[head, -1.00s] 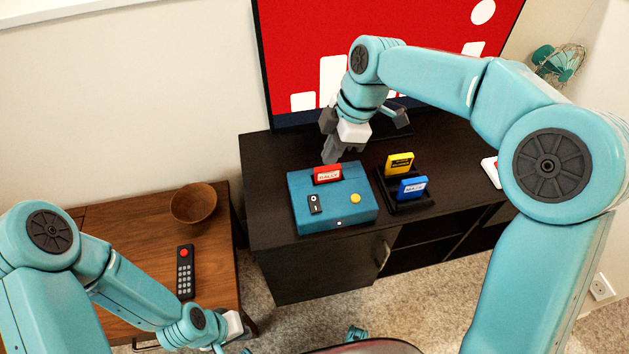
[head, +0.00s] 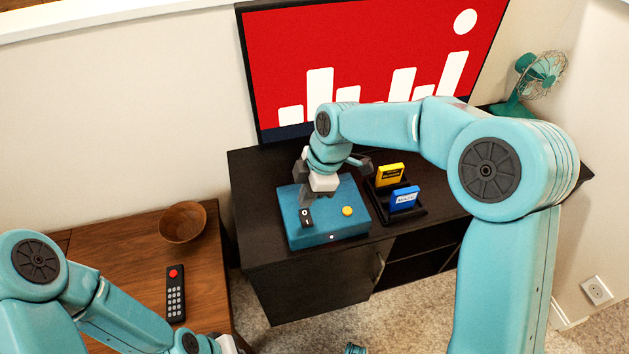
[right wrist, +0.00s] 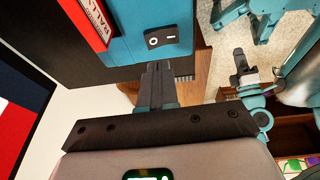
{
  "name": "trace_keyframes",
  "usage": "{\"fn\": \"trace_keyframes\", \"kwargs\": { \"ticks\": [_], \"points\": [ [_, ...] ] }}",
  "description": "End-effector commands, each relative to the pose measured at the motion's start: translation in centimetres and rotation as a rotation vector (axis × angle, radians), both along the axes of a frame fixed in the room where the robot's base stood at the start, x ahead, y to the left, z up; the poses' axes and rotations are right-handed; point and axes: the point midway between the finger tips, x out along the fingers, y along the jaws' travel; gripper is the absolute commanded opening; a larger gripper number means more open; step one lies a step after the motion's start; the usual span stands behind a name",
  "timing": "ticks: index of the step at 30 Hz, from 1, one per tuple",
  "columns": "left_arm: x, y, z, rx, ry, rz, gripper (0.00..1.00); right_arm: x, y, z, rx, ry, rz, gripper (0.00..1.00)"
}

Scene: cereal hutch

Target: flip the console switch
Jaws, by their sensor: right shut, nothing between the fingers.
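The console is a blue box (head: 345,231) on the dark cabinet, with a yellow button (head: 347,211) on top. Its switch (head: 306,219) is a black rocker with white O and I marks. It also shows in the right wrist view (right wrist: 161,40); I cannot tell which side is pressed. My right gripper (head: 304,203) is shut and empty, pointing down just behind the switch in the head view. In the wrist view its fingertips (right wrist: 158,68) are close to the switch; contact is unclear. My left gripper (head: 228,345) is cut off by the bottom edge.
A red cartridge (right wrist: 92,20) sits in the console, hidden in the head view. Yellow (head: 390,174) and blue (head: 404,198) cartridges stand in a black holder to the right. A screen (head: 360,65) stands behind. A remote (head: 175,293) and bowl (head: 183,222) are on the wooden table.

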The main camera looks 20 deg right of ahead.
Motion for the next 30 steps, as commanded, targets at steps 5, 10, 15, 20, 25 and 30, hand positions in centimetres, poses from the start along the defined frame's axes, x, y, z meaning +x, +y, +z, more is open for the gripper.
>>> {"fn": "trace_keyframes", "kwargs": {
  "ticks": [5,10,15,20,25,30],
  "points": [
    [0.0,0.0,-0.5,0.000,0.000,0.000,0.00,0.4,-0.1,-2.8,-0.001,0.003,-0.001,0.00],
    [0.0,0.0,-0.6,0.000,0.000,0.000,0.00,0.6,-0.1,-3.7,0.000,0.001,-0.001,0.00],
    [0.0,0.0,-0.6,0.000,0.000,0.000,0.00,0.6,-0.1,-3.8,0.000,0.000,-0.001,0.00],
    [0.0,0.0,-0.6,0.000,0.000,0.000,0.00,0.6,-0.1,-3.8,0.000,0.000,-0.001,0.00],
    [0.0,0.0,0.4,0.000,0.000,0.000,0.00,0.6,0.0,-3.8,0.000,0.041,-0.001,0.00],
    [0.0,0.0,0.9,0.000,-0.001,0.000,0.00,0.6,-0.1,-4.6,0.001,0.093,-0.002,0.00]
  ]
}}
